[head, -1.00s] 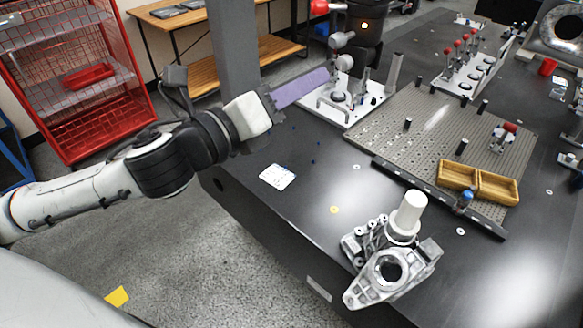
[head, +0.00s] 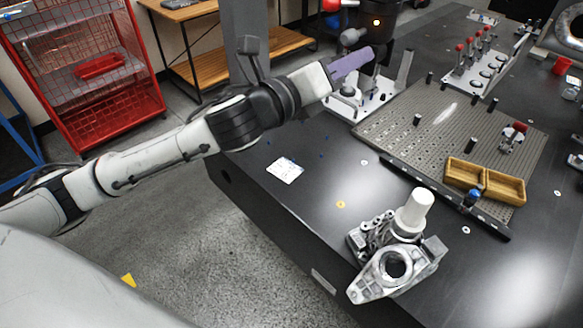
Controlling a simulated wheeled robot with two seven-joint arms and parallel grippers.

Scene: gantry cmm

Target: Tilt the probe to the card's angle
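The dark probe head (head: 384,22) with a small lit orange lamp hangs at the top centre, above the black table. A grey rounded knob (head: 350,37) shows at its left side. My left gripper (head: 366,54), with a purple part, comes in from the left and reaches the area just below the knob and lamp. It overlaps the probe in the picture; I cannot tell whether it touches, and its fingertips are not clear enough to tell open from shut. A white card (head: 285,170) lies flat on the table; its print is too small to read. My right gripper is out of view.
A white fixture plate (head: 372,108) stands under my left gripper. Right of it lies a grey perforated plate (head: 440,125) with pegs and wooden trays (head: 505,188). A metal casting with a white cylinder (head: 414,210) stands at the front.

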